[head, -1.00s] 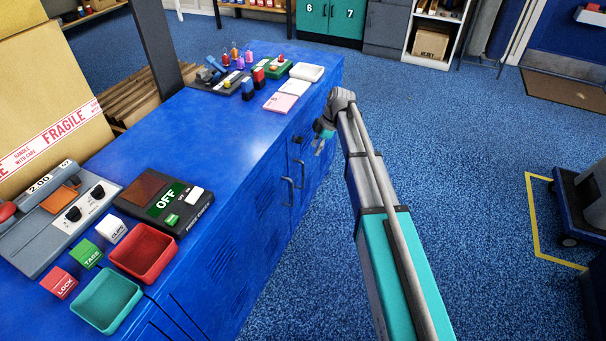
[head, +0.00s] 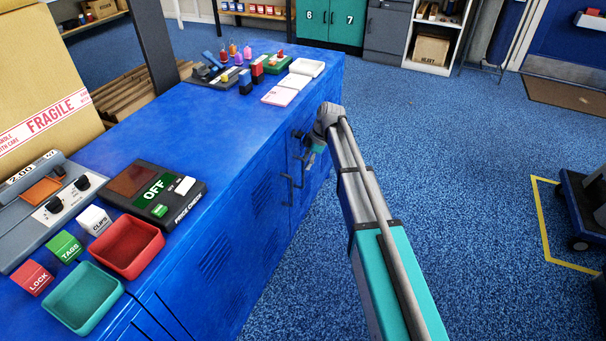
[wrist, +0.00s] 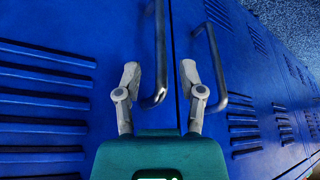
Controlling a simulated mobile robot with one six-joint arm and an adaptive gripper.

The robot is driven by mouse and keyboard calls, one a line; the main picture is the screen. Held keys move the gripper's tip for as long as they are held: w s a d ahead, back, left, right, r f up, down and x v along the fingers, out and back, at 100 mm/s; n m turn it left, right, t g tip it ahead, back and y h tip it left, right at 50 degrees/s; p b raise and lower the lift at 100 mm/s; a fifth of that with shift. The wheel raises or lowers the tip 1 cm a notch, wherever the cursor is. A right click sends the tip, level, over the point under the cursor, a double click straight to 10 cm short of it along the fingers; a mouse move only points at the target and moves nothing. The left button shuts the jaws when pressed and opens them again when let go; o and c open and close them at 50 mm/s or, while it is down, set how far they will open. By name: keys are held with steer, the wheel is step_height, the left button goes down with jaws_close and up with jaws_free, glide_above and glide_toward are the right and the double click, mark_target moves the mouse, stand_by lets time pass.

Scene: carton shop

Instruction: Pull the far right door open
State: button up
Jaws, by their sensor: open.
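The blue cabinet (head: 262,205) has vented doors along its front, and they look closed. In the wrist view, two dark bar handles flank a door seam. The left handle (wrist: 162,60) lies between my open fingers, apart from both as far as I can tell. The right handle (wrist: 217,70) is just outside my right finger, on the neighbouring door (wrist: 245,70). My gripper (wrist: 159,72) is open and empty, facing the doors. In the head view, my wrist hides part of the far doors, so which door is the far right one is unclear there.
The cabinet top holds a red tray (head: 128,247), a teal tray (head: 84,298), a price checker (head: 157,192) and small tools at the far end. Blue floor (head: 440,160) to the right is open. A dark cart (head: 583,205) stands at the right edge.

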mark_target(303, 185)
steer(key=shift+b+x, duration=1.5)
steer(key=shift+x, duration=0.4)
jaws_close()
